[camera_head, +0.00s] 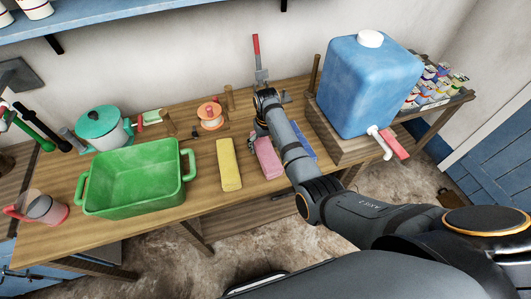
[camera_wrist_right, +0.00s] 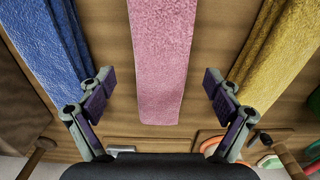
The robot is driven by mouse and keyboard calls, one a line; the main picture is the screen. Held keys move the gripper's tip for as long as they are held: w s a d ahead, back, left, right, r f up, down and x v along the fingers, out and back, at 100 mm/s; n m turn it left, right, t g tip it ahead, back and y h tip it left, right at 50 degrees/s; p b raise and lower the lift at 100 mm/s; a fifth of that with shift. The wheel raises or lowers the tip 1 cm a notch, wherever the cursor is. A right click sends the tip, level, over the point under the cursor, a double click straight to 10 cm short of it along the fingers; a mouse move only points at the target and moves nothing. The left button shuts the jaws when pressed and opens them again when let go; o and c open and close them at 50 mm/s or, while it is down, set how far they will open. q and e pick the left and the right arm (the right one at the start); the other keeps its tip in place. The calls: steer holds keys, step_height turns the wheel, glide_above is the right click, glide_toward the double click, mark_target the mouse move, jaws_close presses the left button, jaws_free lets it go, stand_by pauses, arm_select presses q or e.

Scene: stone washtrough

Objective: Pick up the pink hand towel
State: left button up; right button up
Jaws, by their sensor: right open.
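The pink hand towel (camera_head: 267,160) lies folded lengthwise on the wooden table, between a yellow towel (camera_head: 229,165) and a blue towel (camera_head: 304,141). My right arm passes over the table beside it. My right gripper (camera_head: 256,133) is at the towel's far end, partly hidden by its own wrist. In the right wrist view the pink towel (camera_wrist_right: 162,50) runs down the middle, between the lines of the two open fingers (camera_wrist_right: 160,88). The fingers stand apart on either side of it, with nothing held. My left gripper is out of view.
The yellow towel (camera_wrist_right: 285,50) and blue towel (camera_wrist_right: 48,45) flank the fingers in the wrist view. A green tub (camera_head: 135,205) and a teal-lidded pot (camera_head: 103,128) stand left. A large blue water container (camera_head: 365,85) stands right on a wooden stand. An orange-rimmed spool-like object (camera_head: 210,115) sits behind.

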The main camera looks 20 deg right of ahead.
mark_target(266, 149)
step_height(266, 149, down, 4)
steer(key=shift+w+a+f, duration=0.1)
steer(key=shift+w+f, duration=0.05)
steer(key=shift+f, duration=0.05)
steer(key=c, duration=1.3)
steer(key=shift+r, duration=0.1)
steer(key=shift+c, duration=0.2)
